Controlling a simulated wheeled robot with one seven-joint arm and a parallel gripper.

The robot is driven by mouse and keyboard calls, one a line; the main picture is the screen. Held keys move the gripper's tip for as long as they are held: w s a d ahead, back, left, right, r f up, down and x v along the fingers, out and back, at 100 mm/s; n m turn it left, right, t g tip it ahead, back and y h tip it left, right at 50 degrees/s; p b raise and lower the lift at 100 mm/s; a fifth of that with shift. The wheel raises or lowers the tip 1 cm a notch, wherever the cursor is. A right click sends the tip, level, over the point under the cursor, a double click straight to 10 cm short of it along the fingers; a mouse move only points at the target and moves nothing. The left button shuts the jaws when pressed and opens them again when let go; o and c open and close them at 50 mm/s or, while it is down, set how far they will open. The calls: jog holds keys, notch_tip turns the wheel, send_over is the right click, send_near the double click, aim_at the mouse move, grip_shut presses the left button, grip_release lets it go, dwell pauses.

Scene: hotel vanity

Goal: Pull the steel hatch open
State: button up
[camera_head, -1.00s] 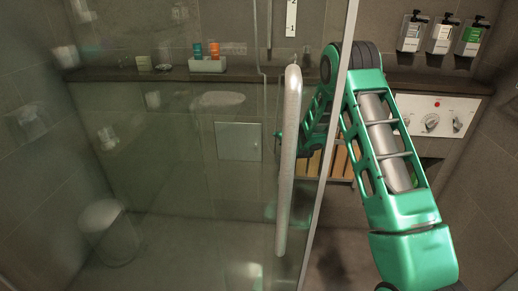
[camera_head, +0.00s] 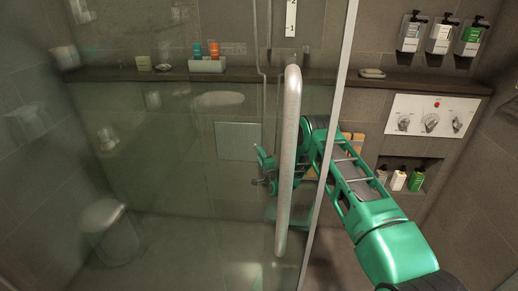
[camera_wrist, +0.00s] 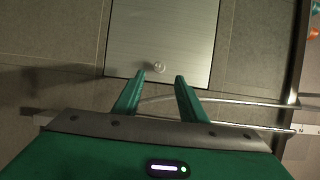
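The steel hatch (camera_head: 237,141) is a flat square panel in the tiled back wall, seen through the glass in the head view. It looks shut. In the wrist view the hatch (camera_wrist: 163,38) fills the upper middle, with a small round knob (camera_wrist: 159,67) near its lower edge in that picture. My gripper (camera_head: 262,167) is beside the hatch's lower right in the head view, partly behind the glass door's handle. In the wrist view my gripper (camera_wrist: 154,82) has its two green fingers apart with nothing between them, and the knob lies just beyond the tips.
A glass door with a long vertical handle (camera_head: 288,165) stands in front. A dark ledge (camera_head: 300,78) runs above the hatch with a caddy of bottles (camera_head: 207,62). A control panel (camera_head: 431,116) and bottles in a niche (camera_head: 399,180) are right. A metal rail (camera_wrist: 235,103) crosses behind my fingers.

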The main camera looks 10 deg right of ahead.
jog(key=w, duration=0.7)
jog(key=shift+a, duration=0.3)
